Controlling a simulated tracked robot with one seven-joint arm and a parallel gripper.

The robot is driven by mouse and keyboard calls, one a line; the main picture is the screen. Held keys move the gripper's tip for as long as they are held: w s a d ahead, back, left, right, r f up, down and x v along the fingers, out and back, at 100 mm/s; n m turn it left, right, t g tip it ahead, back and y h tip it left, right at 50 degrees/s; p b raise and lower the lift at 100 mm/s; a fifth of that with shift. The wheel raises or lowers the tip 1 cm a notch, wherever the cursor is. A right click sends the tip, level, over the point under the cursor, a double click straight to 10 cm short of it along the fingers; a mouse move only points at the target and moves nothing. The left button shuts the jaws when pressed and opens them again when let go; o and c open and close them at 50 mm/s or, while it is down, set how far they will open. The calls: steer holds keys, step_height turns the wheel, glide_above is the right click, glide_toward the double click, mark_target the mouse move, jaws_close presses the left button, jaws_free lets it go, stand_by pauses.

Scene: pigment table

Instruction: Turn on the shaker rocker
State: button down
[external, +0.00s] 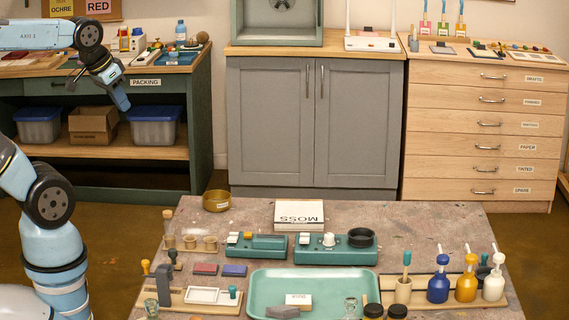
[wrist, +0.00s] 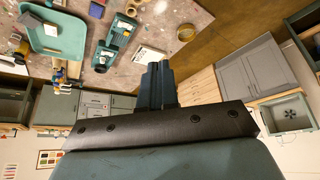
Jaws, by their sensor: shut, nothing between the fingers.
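Two teal devices stand on the work table behind the tray; their labels are too small to read, so I cannot tell for certain which is the shaker. I cannot tell the rocker positions. Both devices show in the wrist view, upper left, one of them larger (wrist: 119,38). My gripper (external: 124,106) is shut and empty, high at the upper left, well apart from both devices; its fingers show in the wrist view (wrist: 158,68).
A teal tray (external: 260,284) lies in front of the devices. A white MOSS box (external: 299,213) lies behind them and a brass bowl (external: 216,201) stands at the back left. Pump bottles (external: 466,284) stand at the right. The air above the table is clear.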

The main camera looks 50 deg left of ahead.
steer(key=w+d+m+g+h, duration=0.1)
steer(key=w+d+m+g, duration=0.3)
steer(key=w, duration=0.8)
steer(key=m+g, duration=0.3)
steer(key=m, duration=0.2)
glide_above(305, 239)
steer(key=w+a, duration=0.1)
steer(key=a, duration=0.1)
step_height(305, 239, down, 19)
steer(key=shift+w+d+r, duration=0.1)
steer(key=shift+w+d, duration=0.05)
steer(key=shift+w, duration=0.05)
steer(key=f, duration=0.4)
steer(key=s+d+f, duration=0.1)
steer(key=f, duration=0.8)
steer(key=shift+s+d+f, duration=0.15)
steer(key=shift+d+f, duration=0.05)
steer(key=shift+f, duration=0.2)
